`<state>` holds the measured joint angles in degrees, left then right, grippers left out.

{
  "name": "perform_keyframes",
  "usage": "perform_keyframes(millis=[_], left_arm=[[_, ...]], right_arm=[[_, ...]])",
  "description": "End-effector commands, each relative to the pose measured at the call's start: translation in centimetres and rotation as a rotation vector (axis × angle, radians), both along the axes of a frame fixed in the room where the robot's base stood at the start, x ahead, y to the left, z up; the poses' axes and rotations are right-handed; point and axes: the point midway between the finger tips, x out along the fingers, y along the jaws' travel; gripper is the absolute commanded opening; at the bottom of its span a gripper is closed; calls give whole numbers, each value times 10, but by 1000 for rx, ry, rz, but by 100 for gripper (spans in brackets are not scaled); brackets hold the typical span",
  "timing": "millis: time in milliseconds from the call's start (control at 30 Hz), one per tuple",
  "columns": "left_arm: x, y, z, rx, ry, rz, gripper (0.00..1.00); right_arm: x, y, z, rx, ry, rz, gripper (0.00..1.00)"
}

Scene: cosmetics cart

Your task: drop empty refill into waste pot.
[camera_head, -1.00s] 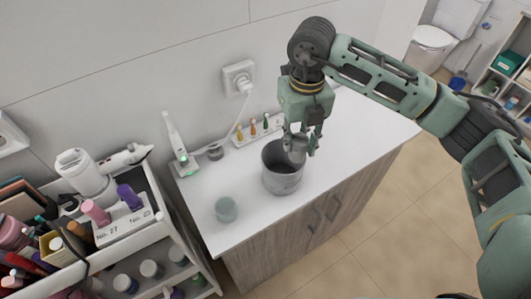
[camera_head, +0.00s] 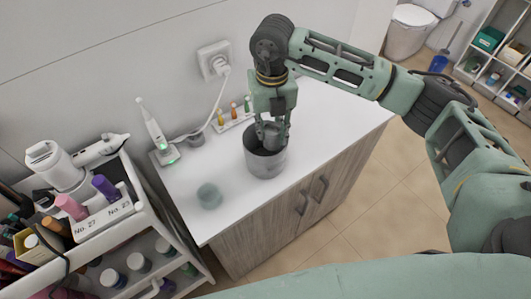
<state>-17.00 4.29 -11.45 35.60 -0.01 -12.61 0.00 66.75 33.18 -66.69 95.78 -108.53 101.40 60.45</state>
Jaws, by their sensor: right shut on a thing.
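The waste pot (camera_head: 266,164) is a grey metal cylinder standing upright on the white counter. My right gripper (camera_head: 272,138) points down over the mouth of the pot. It is shut on a small grey cup-like piece, the empty refill (camera_head: 272,136), whose lower end appears to be at or just inside the pot's rim. The fingers partly hide the refill and the pot's far rim. My left gripper does not show.
A full cosmetics cart (camera_head: 137,215) is at left.

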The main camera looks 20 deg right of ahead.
Motion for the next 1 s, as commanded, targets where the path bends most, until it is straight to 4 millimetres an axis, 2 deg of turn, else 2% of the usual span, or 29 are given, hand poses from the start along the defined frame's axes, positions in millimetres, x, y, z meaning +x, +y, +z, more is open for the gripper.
perform_keyframes(millis=[167,200,433,767,867,1000], left_arm=[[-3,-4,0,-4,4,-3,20],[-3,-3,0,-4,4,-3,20],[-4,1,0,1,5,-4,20],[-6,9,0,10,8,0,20],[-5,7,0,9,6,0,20],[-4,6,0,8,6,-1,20]], right_arm=[[0,0,0,0,0,0,14],[0,0,0,0,0,0,31],[0,0,0,0,0,1,50],[0,0,3,0,-1,1,50],[1,1,12,1,-3,1,50],[1,1,39,2,-5,1,50]])
